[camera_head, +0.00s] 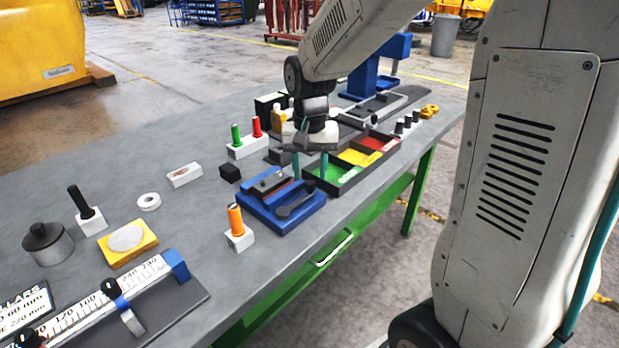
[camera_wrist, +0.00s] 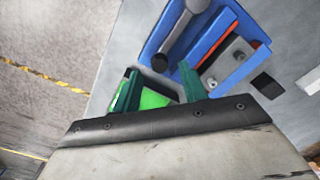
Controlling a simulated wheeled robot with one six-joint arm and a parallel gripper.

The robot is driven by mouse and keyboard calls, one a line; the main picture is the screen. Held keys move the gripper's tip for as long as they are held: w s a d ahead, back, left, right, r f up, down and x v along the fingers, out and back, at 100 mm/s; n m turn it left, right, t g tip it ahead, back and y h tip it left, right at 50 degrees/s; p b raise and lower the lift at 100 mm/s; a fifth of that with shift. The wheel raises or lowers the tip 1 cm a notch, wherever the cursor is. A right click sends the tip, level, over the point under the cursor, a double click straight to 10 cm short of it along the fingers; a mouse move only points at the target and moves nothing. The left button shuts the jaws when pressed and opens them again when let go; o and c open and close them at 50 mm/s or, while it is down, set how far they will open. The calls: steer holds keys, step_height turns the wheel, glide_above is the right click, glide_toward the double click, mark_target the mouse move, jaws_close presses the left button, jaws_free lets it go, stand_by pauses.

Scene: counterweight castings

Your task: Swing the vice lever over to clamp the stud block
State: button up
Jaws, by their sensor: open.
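The blue vice (camera_head: 300,214) sits on the grey bench, and its blue body fills the top of the wrist view (camera_wrist: 232,78). Its dark lever (camera_head: 297,203) runs from a round grey boss towards the tray side; in the wrist view the lever (camera_wrist: 178,38) ends in a rounded tip. A grey stud block (camera_wrist: 230,60) with dark round spots lies in the vice beside a red strip; it is small in the head view (camera_head: 268,182). My gripper (camera_head: 310,168) is open and empty, its teal fingers (camera_wrist: 158,84) above the vice's tray-side end, apart from the lever tip.
A black tray (camera_head: 337,189) with green, yellow and red compartments stands close right of the vice. An orange peg in a white block (camera_head: 237,232) stands in front. A black cube (camera_head: 230,173) and red and green pegs are behind.

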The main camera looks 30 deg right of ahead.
steer(key=shift+f, duration=1.35)
jaws_close()
